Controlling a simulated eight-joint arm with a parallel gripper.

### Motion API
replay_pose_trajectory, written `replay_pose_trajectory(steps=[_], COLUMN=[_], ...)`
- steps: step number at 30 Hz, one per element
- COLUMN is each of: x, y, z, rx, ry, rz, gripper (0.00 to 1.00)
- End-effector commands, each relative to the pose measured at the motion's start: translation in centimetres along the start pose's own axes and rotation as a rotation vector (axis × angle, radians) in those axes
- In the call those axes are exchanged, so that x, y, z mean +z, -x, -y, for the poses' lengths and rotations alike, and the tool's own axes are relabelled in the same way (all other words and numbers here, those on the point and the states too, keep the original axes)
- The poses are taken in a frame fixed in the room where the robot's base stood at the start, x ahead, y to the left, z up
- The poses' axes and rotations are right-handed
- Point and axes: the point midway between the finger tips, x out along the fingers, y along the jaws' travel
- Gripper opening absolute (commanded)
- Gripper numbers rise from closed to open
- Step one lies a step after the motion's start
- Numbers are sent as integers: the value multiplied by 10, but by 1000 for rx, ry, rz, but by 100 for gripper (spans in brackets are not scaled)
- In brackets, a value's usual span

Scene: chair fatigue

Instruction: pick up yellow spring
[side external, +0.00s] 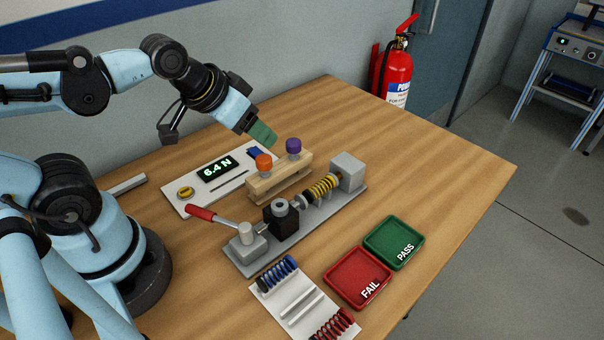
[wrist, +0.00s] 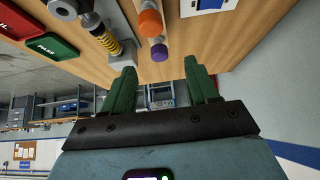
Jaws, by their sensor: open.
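The yellow spring (side external: 321,188) sits in the grey test fixture (side external: 328,208), lying sideways between a dark shaft and the grey end block. It also shows in the wrist view (wrist: 107,42), near the top, ahead of the left finger. My gripper (side external: 264,135) is in the air behind the fixture, above and beyond the wooden block. In the wrist view my gripper's (wrist: 160,75) two green fingers are apart with nothing between them.
A wooden block (side external: 264,187) holds orange (side external: 264,162) and purple (side external: 293,146) knobbed pieces between gripper and spring. A red-handled lever (side external: 201,213), a force display (side external: 216,168), a white holder with blue (side external: 277,274) and red (side external: 334,325) springs, and FAIL (side external: 357,278) and PASS (side external: 393,242) trays surround the fixture.

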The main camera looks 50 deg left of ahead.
Motion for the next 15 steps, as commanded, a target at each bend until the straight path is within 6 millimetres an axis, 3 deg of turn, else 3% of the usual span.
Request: replay_pose_trajectory(steps=[8,15], x=[-1,-14], y=[0,-7], z=[-2,-37], rx=[9,129], ry=[5,73], rz=[8,123], gripper=[59,59])
